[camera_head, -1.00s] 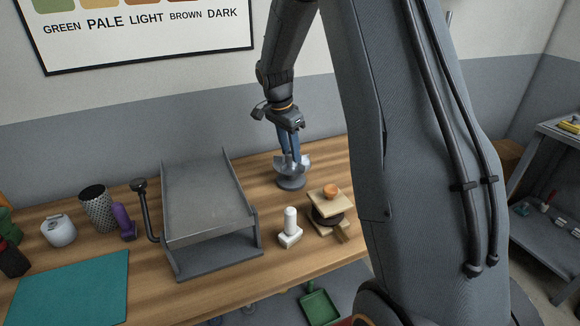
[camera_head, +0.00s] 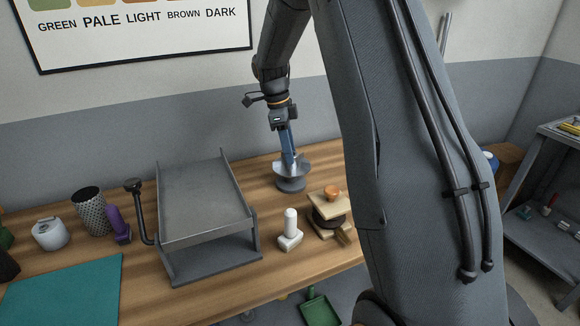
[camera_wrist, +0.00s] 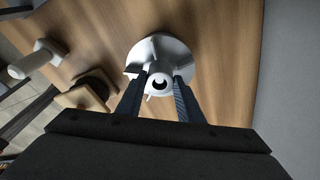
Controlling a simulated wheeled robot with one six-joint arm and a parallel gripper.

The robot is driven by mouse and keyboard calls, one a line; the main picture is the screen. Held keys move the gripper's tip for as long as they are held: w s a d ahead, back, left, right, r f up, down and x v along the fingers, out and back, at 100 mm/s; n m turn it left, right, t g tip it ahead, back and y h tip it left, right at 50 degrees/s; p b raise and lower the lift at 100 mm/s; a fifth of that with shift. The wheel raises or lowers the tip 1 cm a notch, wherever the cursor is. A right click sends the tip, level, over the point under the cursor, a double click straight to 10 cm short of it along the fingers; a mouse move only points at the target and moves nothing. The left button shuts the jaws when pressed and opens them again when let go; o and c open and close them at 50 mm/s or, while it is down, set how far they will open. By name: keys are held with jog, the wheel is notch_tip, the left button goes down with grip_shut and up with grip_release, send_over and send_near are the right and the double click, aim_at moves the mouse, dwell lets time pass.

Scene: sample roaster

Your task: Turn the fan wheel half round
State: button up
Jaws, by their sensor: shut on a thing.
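The fan wheel (camera_head: 302,168) is a pale grey, vaned wheel on a dark round base (camera_head: 291,185) that stands on the wooden bench. In the wrist view the wheel (camera_wrist: 168,46) is a light disc with a raised hub and a dark hole. My gripper (camera_head: 289,160) points down at the wheel from above. In the wrist view its two fingers (camera_wrist: 158,86) lie on either side of the hub, shut on the wheel. The fingers hide part of the wheel in both views.
A grey sloped tray (camera_head: 205,200) stands left of the wheel. A white peg on a block (camera_head: 290,232) and a wooden stand with an orange knob (camera_head: 333,193) are in front. The wall is close behind. A teal mat (camera_head: 65,290) lies at front left.

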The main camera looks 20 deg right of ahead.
jog(key=m, duration=0.3)
jog(key=shift+w+g, duration=0.1)
jog(key=shift+g, duration=0.2)
jog(key=m+y, duration=0.1)
jog(key=m, duration=0.3)
jog(key=shift+d, duration=0.15)
jog(key=o, duration=0.9)
jog(key=shift+o, duration=0.2)
jog(key=shift+r+p, duration=1.8)
jog(key=shift+r, duration=1.75)
